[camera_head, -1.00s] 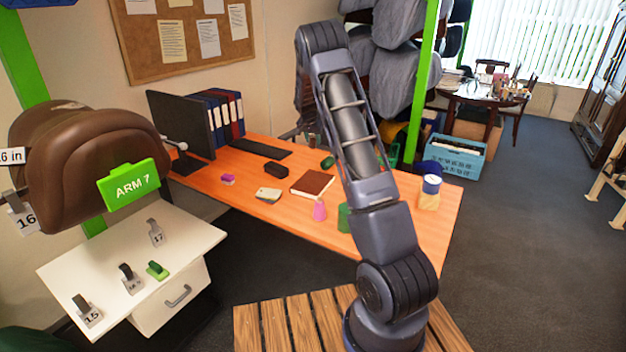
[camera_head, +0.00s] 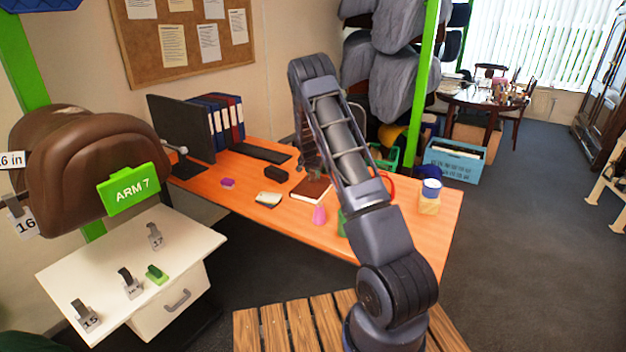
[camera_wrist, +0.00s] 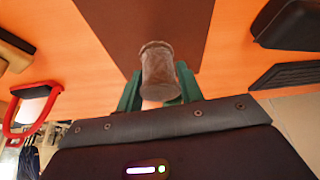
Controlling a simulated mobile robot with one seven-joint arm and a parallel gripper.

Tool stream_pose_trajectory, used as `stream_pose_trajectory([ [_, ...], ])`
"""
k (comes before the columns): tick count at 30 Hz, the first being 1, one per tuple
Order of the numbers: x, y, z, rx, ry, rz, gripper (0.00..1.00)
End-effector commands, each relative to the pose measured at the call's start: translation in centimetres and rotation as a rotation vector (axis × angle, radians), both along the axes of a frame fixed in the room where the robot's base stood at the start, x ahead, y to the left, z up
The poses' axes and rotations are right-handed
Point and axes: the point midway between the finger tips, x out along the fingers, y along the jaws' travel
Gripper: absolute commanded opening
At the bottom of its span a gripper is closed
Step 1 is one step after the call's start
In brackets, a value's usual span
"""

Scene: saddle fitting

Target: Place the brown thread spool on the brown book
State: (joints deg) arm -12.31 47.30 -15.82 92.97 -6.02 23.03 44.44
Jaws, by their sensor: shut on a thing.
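My gripper (camera_wrist: 158,90) has green fingers and is shut on the brown thread spool (camera_wrist: 158,70) in the wrist view. The spool looks grey-brown and is held between the fingertips. The brown book (camera_wrist: 105,22) lies behind the spool in that view, so the spool is over the book; I cannot tell if they touch. In the head view the brown book (camera_head: 308,190) lies flat on the orange desk, partly covered by my arm. The spool cannot be made out there.
A blue-white can (camera_head: 431,188) stands on a wooden block at the right. A monitor (camera_head: 180,130) is at the left.

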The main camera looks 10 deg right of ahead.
Motion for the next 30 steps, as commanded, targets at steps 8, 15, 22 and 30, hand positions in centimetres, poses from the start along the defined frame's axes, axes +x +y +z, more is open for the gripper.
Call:
stream_pose_trajectory([
  [8, 0.0, 0.0, -3.0, 0.0, 0.0, -0.001, 0.14],
  [15, 0.0, 0.0, -3.0, 0.0, 0.0, 0.0, 0.14],
  [22, 0.0, 0.0, -3.3, 0.0, 0.001, 0.0, 0.59],
  [30, 0.0, 0.0, -3.2, 0.001, 0.001, 0.0, 0.59],
])
